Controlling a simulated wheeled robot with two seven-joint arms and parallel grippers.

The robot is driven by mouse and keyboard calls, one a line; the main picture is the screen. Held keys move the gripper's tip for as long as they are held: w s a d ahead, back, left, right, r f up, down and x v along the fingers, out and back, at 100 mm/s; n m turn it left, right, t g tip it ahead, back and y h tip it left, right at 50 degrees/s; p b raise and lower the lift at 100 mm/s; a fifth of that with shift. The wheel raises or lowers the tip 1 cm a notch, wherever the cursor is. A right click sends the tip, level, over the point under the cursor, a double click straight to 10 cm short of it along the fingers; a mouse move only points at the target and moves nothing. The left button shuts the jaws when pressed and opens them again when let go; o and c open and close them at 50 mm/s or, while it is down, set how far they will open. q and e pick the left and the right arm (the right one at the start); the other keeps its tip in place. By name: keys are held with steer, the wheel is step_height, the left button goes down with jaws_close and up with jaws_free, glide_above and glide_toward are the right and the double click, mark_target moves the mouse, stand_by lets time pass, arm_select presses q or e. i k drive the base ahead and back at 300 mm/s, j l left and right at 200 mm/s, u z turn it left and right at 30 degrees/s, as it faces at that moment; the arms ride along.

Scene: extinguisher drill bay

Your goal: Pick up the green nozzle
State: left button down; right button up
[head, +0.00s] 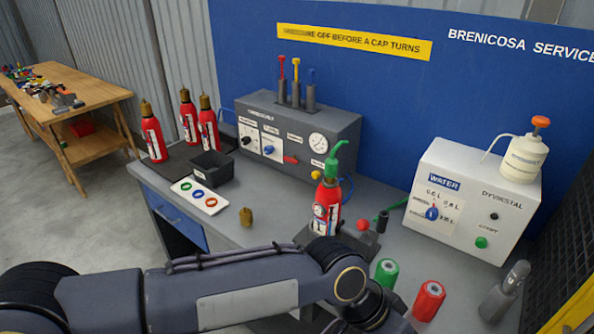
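A bright green hooked fitting (334,160), which looks like a nozzle, sits on top of a red extinguisher (327,207). The extinguisher stands upright on a dark plate on the grey bench. My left arm crosses the bottom of the view from the left, in front of the bench. Its gripper is beyond the lower edge, out of view. My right gripper is not in view.
A green cylinder (386,272), a red cylinder (429,299) and a grey bottle-like object (504,291) stand near the front. A grey gauge box (330,135) and a white water box (455,205) stand behind. A ring tray (199,196) and brass fitting (246,216) lie left.

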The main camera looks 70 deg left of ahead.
mark_target(332, 163)
steer(key=u, duration=2.05)
steer(key=i+j+z, duration=0.1)
steer(key=z, duration=0.3)
steer(key=i+j+z, duration=0.1)
steer(key=z, duration=0.3)
steer(key=j+z, duration=0.15)
steer(key=z, duration=0.25)
steer(key=i+j+z, duration=0.1)
steer(key=z, duration=0.25)
